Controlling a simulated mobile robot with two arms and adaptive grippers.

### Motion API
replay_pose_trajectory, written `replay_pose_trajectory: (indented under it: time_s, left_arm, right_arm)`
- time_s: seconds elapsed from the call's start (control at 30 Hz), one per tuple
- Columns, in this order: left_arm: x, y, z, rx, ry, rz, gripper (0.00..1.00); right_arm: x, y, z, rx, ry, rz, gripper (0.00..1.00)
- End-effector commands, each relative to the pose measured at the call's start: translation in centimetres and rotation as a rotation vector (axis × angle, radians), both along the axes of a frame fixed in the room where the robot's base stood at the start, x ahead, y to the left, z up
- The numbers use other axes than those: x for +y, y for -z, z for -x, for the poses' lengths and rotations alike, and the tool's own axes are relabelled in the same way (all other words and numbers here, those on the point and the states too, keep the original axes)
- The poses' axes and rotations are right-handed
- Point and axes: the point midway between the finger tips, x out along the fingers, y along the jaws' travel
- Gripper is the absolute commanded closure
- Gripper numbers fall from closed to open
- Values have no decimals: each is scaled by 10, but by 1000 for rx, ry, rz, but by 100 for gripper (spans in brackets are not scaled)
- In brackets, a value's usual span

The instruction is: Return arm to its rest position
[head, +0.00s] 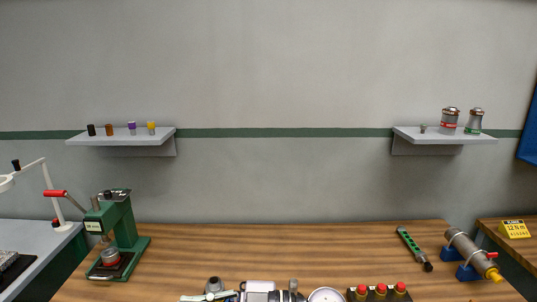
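Neither of my grippers shows in the head view, and I cannot make out either of my arms. Whether the grippers are open or shut is hidden. The wooden workbench (300,245) spans the lower part of the view. At its right end a grey metal cylinder with a yellow tip (470,252) lies tilted on blue supports (468,272). A green and black tool (412,246) lies to its left. A green press (116,232) with a red-gripped lever (56,193) stands at the left end.
Small parts sit on the left wall shelf (120,140); metal canisters (450,118) stand on the right shelf (440,140). Red knobs (380,290), a round dial (326,295) and grey fittings (214,285) are cut off at the front. The bench's middle is clear.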

Motion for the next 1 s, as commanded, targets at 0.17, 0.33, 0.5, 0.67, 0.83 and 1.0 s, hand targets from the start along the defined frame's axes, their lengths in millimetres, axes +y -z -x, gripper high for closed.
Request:
replay_pose_trajectory:
  time_s: [0.17,0.33,0.5,0.67,0.83,1.0]
  left_arm:
    - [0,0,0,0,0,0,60]
    - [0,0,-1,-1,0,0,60]
    - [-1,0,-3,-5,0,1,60]
    - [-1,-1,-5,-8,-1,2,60]
    - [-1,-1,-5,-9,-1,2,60]
    - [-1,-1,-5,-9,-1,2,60]
  right_arm:
    - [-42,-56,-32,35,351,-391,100]
    - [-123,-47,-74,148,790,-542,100]
    - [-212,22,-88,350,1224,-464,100]
    - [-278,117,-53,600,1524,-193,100]
    - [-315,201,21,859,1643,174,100]
    - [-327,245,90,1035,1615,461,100]
